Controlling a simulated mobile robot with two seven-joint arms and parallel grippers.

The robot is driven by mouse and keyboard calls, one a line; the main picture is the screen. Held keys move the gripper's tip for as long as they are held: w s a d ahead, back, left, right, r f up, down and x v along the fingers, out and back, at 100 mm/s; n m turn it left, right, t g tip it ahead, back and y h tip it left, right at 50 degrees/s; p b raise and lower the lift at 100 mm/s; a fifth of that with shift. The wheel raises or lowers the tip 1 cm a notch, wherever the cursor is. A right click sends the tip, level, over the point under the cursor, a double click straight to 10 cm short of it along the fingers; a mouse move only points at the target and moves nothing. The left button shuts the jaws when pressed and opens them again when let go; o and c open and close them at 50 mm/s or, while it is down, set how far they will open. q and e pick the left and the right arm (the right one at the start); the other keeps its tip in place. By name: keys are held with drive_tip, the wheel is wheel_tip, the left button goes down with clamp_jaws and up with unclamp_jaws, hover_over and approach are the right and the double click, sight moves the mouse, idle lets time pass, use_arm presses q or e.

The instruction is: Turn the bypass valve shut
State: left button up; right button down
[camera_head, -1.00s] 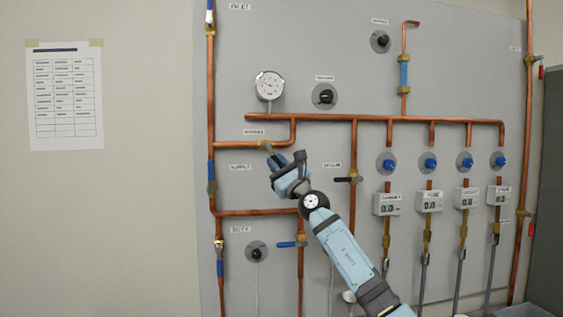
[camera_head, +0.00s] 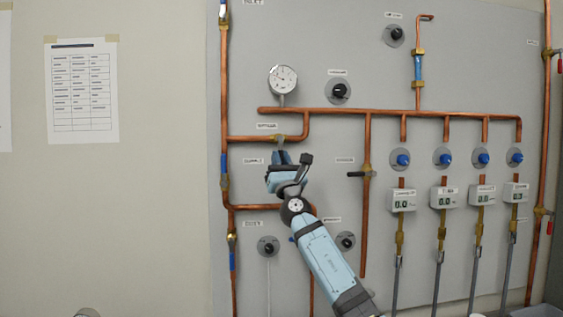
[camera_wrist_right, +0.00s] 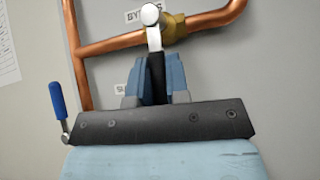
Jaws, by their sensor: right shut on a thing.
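The bypass valve (camera_head: 280,138) is a brass body on a horizontal copper pipe, beside its label at the left of the panel. In the right wrist view its brass body (camera_wrist_right: 174,27) and grey lever (camera_wrist_right: 154,38) are close up. The lever hangs down, crosswise to the pipe. My right gripper (camera_head: 282,157) is just below the valve, reaching up. In the right wrist view its blue fingers (camera_wrist_right: 157,80) are shut on the lever, whose dark lower part is between them. My left gripper is not in view.
A gauge (camera_head: 283,79) is above the valve. The blue-handled supply valve (camera_wrist_right: 57,98) is on the vertical pipe to the left. A black-handled valve (camera_head: 361,174) is to the right. Several blue knobs and meters line the right.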

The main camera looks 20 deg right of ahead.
drive_tip(key=shift+d+r+h, duration=0.15)
drive_tip(key=shift+r+h, duration=0.15)
drive_tip(key=shift+r, duration=0.05)
drive_tip(key=c, duration=1.4)
unclamp_jaws()
drive_tip(key=o, duration=0.3)
drive_tip(key=shift+f, duration=0.2)
drive_tip(key=v, duration=1.3)
drive_tip(key=shift+s+f+b, duration=0.25)
drive_tip(key=shift+b, duration=0.05)
drive_tip(key=shift+f, duration=0.1)
